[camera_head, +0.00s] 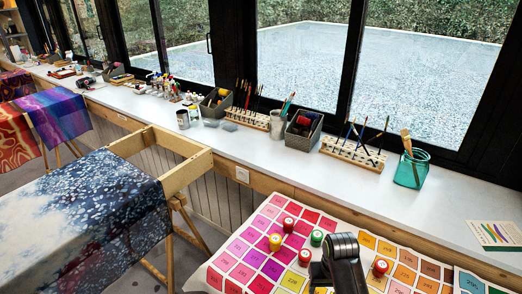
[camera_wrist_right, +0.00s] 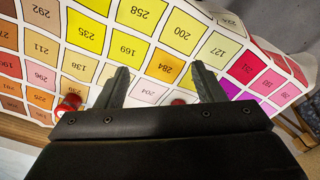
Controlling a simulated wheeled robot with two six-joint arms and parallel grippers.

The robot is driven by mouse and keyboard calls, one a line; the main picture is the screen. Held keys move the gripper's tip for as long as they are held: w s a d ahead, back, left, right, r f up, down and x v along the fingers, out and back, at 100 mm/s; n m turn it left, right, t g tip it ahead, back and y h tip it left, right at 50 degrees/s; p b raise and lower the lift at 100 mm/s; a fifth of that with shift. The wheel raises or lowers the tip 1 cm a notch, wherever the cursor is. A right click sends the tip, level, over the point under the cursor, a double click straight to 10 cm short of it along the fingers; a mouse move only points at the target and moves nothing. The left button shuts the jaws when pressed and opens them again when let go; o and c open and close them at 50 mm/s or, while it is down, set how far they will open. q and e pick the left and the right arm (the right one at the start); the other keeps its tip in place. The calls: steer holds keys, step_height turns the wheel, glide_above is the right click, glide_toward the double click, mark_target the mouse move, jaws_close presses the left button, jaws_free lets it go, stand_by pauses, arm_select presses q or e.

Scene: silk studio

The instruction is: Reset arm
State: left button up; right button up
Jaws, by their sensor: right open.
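My right gripper (camera_wrist_right: 162,84) is open in the wrist view, its two dark fingers spread above a colour chart cloth (camera_wrist_right: 150,50). A blurred red thing (camera_wrist_right: 178,101) shows low between the fingers, mostly hidden by the gripper body; I cannot tell how far below it is. A red-capped jar (camera_wrist_right: 68,103) lies left of the fingers. In the head view a black arm part of mine (camera_head: 341,262) stands over the chart cloth (camera_head: 330,222); its fingertips cannot be made out there. My left gripper is not in view.
On the chart stand small jars: red (camera_head: 288,224), yellow (camera_head: 275,241), green (camera_head: 316,237), another red (camera_head: 304,256) and one right of my arm (camera_head: 380,266). Behind, the window ledge (camera_head: 300,165) holds brush racks (camera_head: 352,153) and a teal glass jar (camera_head: 411,169). A framed dyed cloth (camera_head: 90,220) is left.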

steer(key=s+d+f+t, duration=0.1)
steer(key=s+d, duration=0.3)
steer(key=s, duration=0.2)
steer(key=s+d+f, duration=0.1)
steer(key=s+d, duration=0.3)
steer(key=s, duration=0.3)
steer(key=s+d+r+t+h, duration=0.1)
steer(key=s+d+r, duration=0.15)
steer(key=s, duration=0.45)
steer(key=s+d+r+t+h, duration=0.1)
steer(key=s+d+r, duration=0.1)
steer(key=s+r, duration=0.3)
step_height(320, 180, down, 29)
steer(key=s+d+g+b, duration=0.1)
steer(key=s+d+b, duration=0.1)
steer(key=b, duration=0.1)
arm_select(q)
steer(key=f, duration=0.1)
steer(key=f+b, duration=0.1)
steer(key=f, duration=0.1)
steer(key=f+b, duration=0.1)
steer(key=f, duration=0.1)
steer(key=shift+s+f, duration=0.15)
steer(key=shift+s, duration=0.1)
arm_select(e)
steer(key=s+a+f+g+y, duration=0.1)
steer(key=s+f, duration=1.3)
steer(key=f, duration=0.4)
steer(key=shift+s+a, duration=0.3)
